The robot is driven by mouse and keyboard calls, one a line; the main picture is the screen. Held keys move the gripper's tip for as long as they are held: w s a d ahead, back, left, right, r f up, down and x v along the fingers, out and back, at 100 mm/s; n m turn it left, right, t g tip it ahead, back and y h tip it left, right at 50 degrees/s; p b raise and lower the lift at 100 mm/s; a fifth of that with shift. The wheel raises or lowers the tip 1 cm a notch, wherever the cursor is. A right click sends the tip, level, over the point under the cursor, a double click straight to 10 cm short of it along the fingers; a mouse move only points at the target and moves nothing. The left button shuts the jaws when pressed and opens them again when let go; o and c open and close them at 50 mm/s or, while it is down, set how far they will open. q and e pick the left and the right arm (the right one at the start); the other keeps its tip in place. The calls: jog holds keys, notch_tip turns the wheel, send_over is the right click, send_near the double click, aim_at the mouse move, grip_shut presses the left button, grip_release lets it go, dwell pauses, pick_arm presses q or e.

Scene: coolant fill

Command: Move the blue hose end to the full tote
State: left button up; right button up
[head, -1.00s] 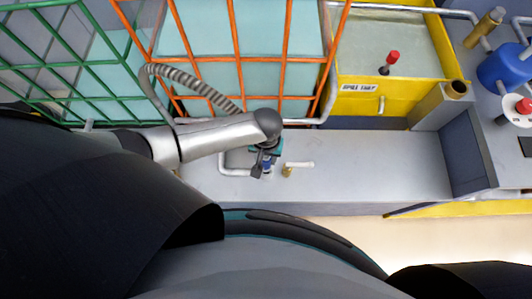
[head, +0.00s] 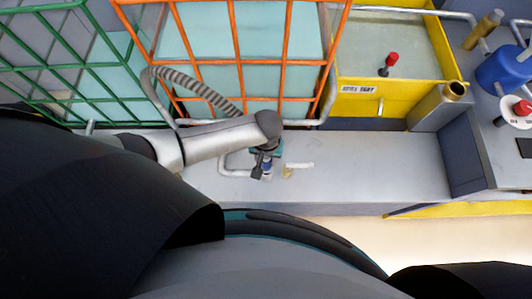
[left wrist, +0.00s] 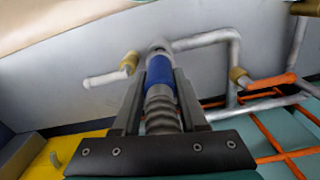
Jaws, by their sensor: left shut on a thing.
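My left gripper (head: 264,170) is low in front of the orange-caged tote (head: 236,62), above the grey ledge. In the left wrist view its fingers (left wrist: 160,92) are shut on the blue hose end (left wrist: 160,72), one on each side of the blue sleeve. The ribbed grey hose (left wrist: 161,112) runs back between the fingers; in the head view the hose (head: 195,85) arches in front of the orange cage. A green-caged tote (head: 75,65) stands at the left. Teal shows inside both cages. My right gripper is out of view.
A short white pipe with a brass fitting (head: 288,172) is close right of the gripper. A grey bent pipe (head: 232,170) is just left of it. A yellow spill cart (head: 375,103) stands at the right. The ledge (head: 375,175) is clear toward the right.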

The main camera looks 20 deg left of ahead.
pick_arm(q)
jog(key=shift+f+b, duration=0.9)
jog(key=shift+f, duration=0.5)
jog(key=o, duration=1.1)
jog(key=shift+o, duration=0.2)
notch_tip(320, 180, up, 14)
jog(key=p, duration=0.4)
jog(key=shift+r+p, duration=0.1)
jog(key=shift+p, duration=0.25)
jog(key=shift+r, duration=0.5)
jog(key=shift+c, duration=0.4)
